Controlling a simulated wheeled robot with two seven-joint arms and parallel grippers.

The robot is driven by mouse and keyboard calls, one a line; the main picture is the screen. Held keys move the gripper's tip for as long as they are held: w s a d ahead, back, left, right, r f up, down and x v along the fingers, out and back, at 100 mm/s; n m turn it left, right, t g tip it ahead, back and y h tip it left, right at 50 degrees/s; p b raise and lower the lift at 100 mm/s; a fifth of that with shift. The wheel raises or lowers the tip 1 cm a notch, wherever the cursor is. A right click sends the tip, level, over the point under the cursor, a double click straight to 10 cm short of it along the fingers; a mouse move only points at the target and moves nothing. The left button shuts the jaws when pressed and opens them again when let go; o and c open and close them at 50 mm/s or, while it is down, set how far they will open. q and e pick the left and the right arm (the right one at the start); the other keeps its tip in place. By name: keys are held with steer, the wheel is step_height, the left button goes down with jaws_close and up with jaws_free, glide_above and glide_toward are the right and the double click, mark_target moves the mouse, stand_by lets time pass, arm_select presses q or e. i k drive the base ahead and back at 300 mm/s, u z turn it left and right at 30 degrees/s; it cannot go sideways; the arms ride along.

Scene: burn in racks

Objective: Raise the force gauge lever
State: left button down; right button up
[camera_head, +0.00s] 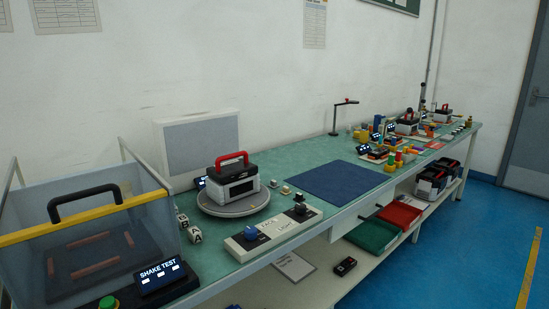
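I cannot make out a force gauge or its lever for certain. Small devices with dark displays (377,137) and colored parts stand crowded at the far end of the green bench (285,160), too small to tell apart. Neither of my grippers is in view.
A clear bin (150,205) with a yellow bar and a "SHAKE TEST" display (160,275) stand front left. A red-handled case (235,187) sits on a round turntable (233,208), behind a knobbed panel (275,231). A blue mat (337,182) lies bare. Blue floor (460,250) is open at right.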

mark_target(409, 110)
steer(key=k, duration=0.6)
steer(key=z, duration=1.25)
steer(key=i, duration=1.15)
steer(key=z, duration=0.8)
steer(key=i, duration=1.55)
steer(key=u, duration=1.25)
steer(key=i, duration=0.65)
steer(key=u, duration=0.1)
steer(key=k, duration=0.6)
steer(key=z, duration=0.6)
steer(key=i, duration=1.4)
steer(key=u, duration=1.25)
steer(key=i, duration=1.1)
steer(key=u, duration=1.15)
